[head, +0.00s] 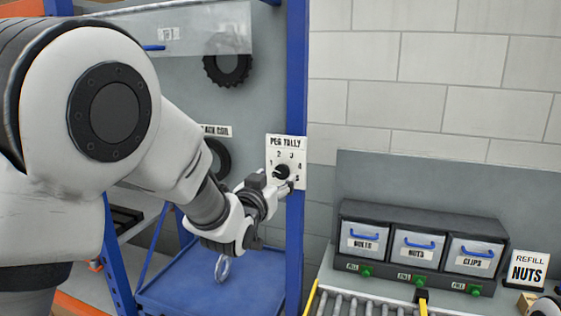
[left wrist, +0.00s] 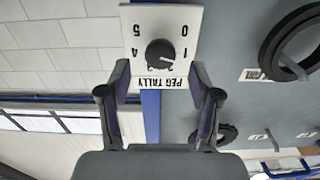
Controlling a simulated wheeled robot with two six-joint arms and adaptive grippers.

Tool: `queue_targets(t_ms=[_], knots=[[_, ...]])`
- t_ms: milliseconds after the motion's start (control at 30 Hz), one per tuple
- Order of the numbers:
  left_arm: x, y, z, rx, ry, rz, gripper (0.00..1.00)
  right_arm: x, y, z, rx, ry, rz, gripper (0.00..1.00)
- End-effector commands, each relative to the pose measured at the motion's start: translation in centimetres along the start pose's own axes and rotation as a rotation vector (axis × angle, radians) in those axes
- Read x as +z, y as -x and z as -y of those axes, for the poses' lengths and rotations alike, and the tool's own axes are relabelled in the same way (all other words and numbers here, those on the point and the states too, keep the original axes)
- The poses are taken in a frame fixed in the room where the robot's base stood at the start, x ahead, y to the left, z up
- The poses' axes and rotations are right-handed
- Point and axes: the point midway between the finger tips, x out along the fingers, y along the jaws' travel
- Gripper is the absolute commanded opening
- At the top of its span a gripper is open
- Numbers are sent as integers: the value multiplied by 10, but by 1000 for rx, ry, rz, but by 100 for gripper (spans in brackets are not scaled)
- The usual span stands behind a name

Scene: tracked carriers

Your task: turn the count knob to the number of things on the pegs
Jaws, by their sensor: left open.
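The count knob (head: 282,171) is black and round, on a white PEG TALLY plate (head: 286,143) fixed to a blue post. In the left wrist view the knob (left wrist: 160,54) shows upside down with 0, 1, 4 and 5 around it; I cannot surely read its pointer. My left gripper (head: 277,187) is in front of the plate. In the left wrist view its open fingers (left wrist: 160,78) stand either side of the dial, with no visible contact on the knob. Black ring-shaped things hang on the grey pegboard: a toothed one (head: 228,70) and a smooth one (head: 218,158), partly behind my arm.
A clear sheet (head: 200,28) covers part of the upper board. A blue shelf (head: 190,290) lies below. To the right are labelled bins (head: 420,249), a roller conveyor (head: 375,305) and a REFILL NUTS sign (head: 526,270). My left arm hides much of the board.

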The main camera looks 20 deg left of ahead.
Motion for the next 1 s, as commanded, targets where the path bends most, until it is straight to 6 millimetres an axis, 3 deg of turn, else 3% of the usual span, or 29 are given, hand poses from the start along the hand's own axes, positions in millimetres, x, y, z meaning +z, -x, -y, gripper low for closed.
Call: queue_targets(t_ms=[33,200,467,500,667,1000], knots=[[-5,-11,0,0,0,1,63,0,12,0,0,0,0,0],[-4,-36,0,1,-1,-1,63,0,22,0,0,0,-1,0],[-1,-41,0,0,-2,-1,63,0,22,0,0,0,-1,0],[-1,-41,0,0,-2,-1,60,0,22,0,0,0,0,0],[-1,-41,0,0,-2,-1,3,0,22,0,0,0,-1,0],[0,-41,0,0,-18,-1,3,0,19,0,0,0,-1,0]])
